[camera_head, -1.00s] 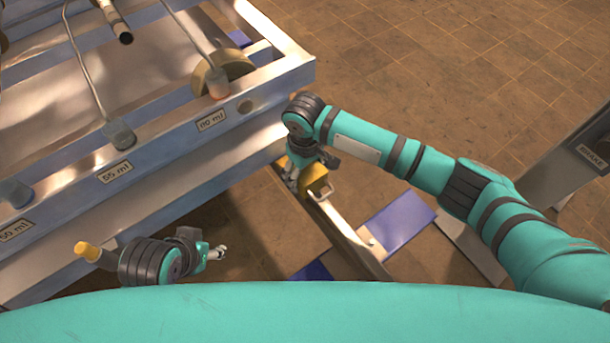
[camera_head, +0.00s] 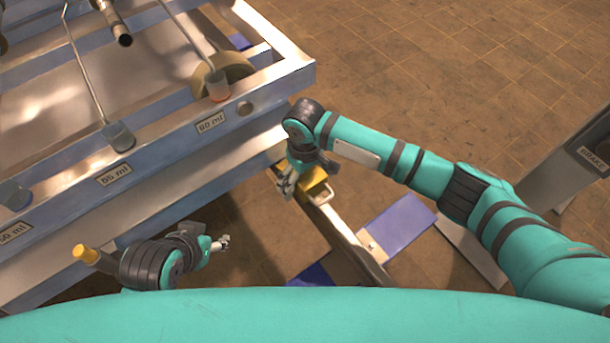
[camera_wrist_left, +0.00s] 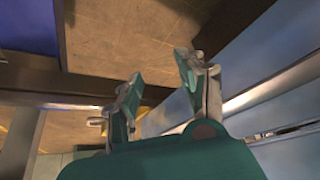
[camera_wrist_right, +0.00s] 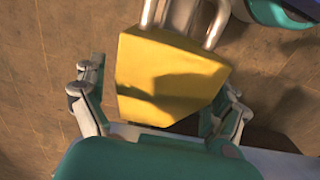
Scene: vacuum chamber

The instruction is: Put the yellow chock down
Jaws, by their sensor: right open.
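My right gripper (camera_head: 287,187) is at the chock. In the right wrist view the chock (camera_wrist_right: 170,78) lies between the spread fingers of that gripper (camera_wrist_right: 160,108), with a gap at the left finger; contact at the right finger is unclear. My left gripper (camera_head: 222,243) is low beside the frame, away from the chock. The left wrist view shows its fingers (camera_wrist_left: 162,92) apart with nothing between them.
A large metal frame (camera_head: 160,165) with labelled clamps fills the left. The metal rail (camera_head: 345,235) runs down toward me, with a blue plate (camera_head: 397,226) beside it. A grey post (camera_head: 570,165) stands at the right. Tiled floor (camera_head: 450,80) is clear beyond.

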